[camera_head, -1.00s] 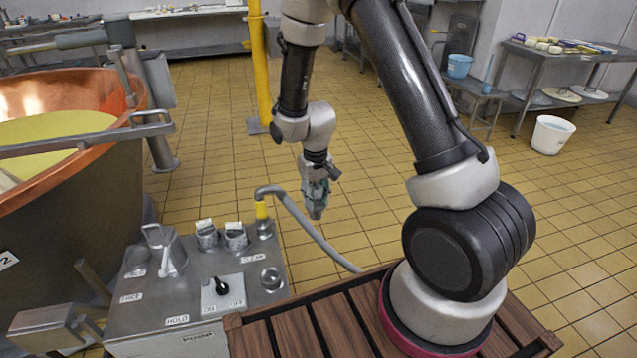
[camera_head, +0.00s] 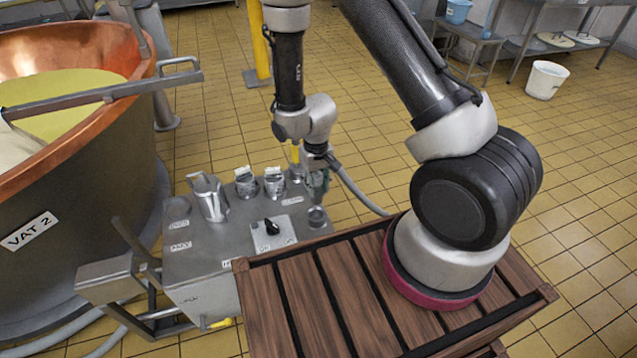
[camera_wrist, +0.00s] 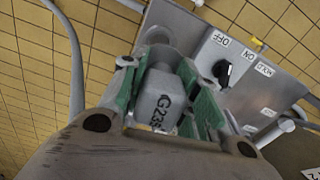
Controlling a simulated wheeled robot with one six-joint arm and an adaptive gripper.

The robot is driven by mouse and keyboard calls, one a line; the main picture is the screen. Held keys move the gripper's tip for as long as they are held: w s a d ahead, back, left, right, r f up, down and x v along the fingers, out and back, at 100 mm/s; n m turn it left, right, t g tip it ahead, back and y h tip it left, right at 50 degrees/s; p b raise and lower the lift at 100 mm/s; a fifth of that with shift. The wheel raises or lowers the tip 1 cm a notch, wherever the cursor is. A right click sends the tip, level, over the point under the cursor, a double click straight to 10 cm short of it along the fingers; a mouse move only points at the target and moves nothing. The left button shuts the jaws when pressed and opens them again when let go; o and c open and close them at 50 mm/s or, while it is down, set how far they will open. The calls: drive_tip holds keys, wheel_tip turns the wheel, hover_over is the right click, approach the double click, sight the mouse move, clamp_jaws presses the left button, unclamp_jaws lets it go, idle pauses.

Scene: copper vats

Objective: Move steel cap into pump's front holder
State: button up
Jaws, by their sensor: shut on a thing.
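My gripper (camera_head: 317,188) is shut on the steel cap (camera_wrist: 160,95), a grey block-like piece with dark lettering, held between green finger pads in the wrist view. In the head view the cap is mostly hidden by the fingers. The pump (camera_head: 205,262) is a grey steel box with a black ON/OFF switch (camera_head: 271,227). A round steel holder (camera_head: 317,216) stands at its right side, just below my fingertips. I cannot tell whether the cap touches it. The switch also shows in the wrist view (camera_wrist: 223,72).
Two labelled steel pieces (camera_head: 260,182) and a taller steel piece (camera_head: 209,198) stand on the pump top. A grey hose (camera_head: 360,195) curves behind. The copper vat (camera_head: 75,160) is at left. A slatted wooden platform (camera_head: 300,295) lies in front.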

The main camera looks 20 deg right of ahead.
sight(316, 194)
drive_tip(key=shift+f, duration=2.4)
drive_tip(key=shift+f, duration=0.15)
drive_tip(key=shift+f, duration=2.4)
drive_tip(key=shift+f, duration=0.6)
drive_tip(key=o, duration=1.2)
